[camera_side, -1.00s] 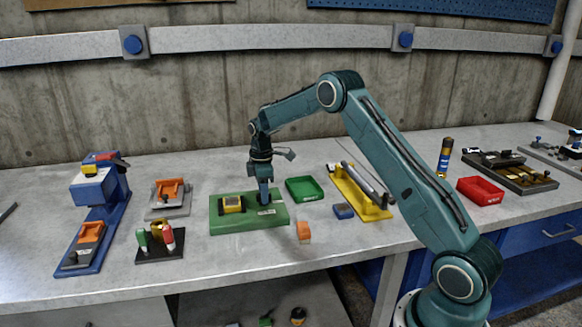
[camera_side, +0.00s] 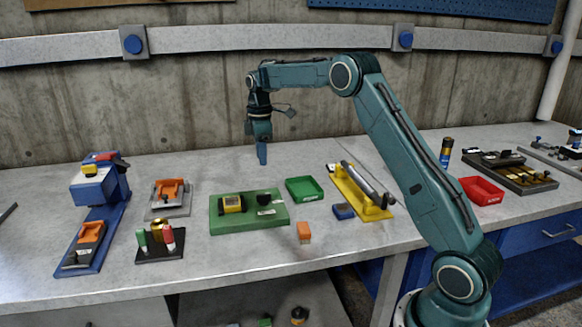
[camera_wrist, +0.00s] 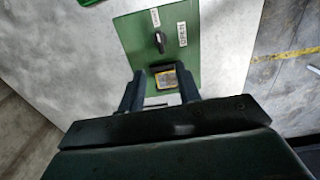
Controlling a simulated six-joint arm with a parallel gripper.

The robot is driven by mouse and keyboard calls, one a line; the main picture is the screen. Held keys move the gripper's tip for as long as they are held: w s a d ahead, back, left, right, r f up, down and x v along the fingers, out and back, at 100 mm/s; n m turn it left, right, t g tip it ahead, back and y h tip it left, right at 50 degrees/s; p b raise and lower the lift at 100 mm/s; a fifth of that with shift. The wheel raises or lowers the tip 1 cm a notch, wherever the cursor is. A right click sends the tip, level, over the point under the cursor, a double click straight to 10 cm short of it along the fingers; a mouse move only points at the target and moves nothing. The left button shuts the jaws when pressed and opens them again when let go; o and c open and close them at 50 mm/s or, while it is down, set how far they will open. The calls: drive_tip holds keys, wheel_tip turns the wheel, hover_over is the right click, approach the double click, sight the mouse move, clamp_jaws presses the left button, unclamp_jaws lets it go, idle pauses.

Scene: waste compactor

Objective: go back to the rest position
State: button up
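My gripper (camera_side: 262,153) hangs fingers down in the side view, raised above the table behind the green board. In the wrist view my gripper (camera_wrist: 160,92) shows two dark fingers spread apart with nothing held between them. The green board (camera_side: 222,222) lies flat on the table. It carries a yellow and black block (camera_side: 232,204) on its left and a dark knob (camera_side: 263,198) on its right. In the wrist view the green board (camera_wrist: 135,35) is below and beyond the fingers, with the yellow block (camera_wrist: 166,79) seen between them and the knob (camera_wrist: 159,40) further off.
A blue machine (camera_side: 97,188) and small fixtures stand left. A red tray (camera_side: 481,190) lies right. The concrete wall (camera_side: 200,105) is behind.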

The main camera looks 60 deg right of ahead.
drive_tip(key=shift+r, duration=0.65)
drive_tip(key=s+a+r+m+t, duration=0.3)
drive_tip(key=s+a+r+m, duration=0.1)
drive_tip(key=s+a+r, duration=0.9)
drive_tip(key=s+a+f+m+t, duration=0.1)
drive_tip(key=s+a+f+m, duration=0.1)
drive_tip(key=s, duration=0.9)
drive_tip(key=s+a+f+m+t, duration=0.1)
drive_tip(key=s+a+f+m, duration=0.2)
drive_tip(key=s, duration=0.9)
drive_tip(key=shift+a+f+t, duration=0.3)
drive_tip(key=shift+a+f, duration=0.2)
drive_tip(key=shift+a, duration=0.3)
